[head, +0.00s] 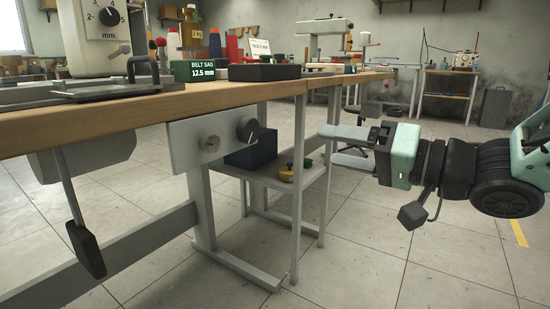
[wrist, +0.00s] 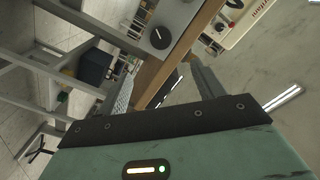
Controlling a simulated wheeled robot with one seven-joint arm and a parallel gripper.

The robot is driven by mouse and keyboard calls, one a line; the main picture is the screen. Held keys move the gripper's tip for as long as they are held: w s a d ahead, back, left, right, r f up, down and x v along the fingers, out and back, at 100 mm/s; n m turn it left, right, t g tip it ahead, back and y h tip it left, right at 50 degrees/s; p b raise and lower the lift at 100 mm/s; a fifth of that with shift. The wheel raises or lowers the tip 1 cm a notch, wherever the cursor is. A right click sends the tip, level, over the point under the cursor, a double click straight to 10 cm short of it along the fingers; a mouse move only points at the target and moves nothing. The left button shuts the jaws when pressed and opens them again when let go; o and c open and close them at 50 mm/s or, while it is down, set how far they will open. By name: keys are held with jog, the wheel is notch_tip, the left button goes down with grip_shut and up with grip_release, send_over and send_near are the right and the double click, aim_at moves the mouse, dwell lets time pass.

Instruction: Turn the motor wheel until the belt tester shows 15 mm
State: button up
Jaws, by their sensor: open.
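The belt tester (head: 195,71) stands on the sewing table and its green display reads BELT SAG 12.5 mm. A grey panel (head: 183,151) hangs under the table's front edge. I cannot tell for certain which is the motor wheel. The black knob also shows at the top of the wrist view (wrist: 160,38). My gripper (head: 330,144) is open and empty, to the right of the panel and apart from it, with its fingers pointing left.
The wooden tabletop (head: 150,106) juts out above the panel. A black pedal-like lever (head: 85,245) hangs at the left. A dark blue box (head: 250,152) sits on the low shelf behind the panel. White table legs (head: 300,190) stand nearby. The floor at front right is clear.

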jog(key=p, duration=1)
send_near(252, 132)
jog(key=b+x, duration=0.4)
jog(key=x, duration=0.4)
jog(key=shift+f+b, duration=0.15)
jog(key=shift+b, duration=0.15)
jog(key=shift+w+a, duration=0.45)
jog(key=shift+a, duration=0.1)
jog(key=c, duration=1)
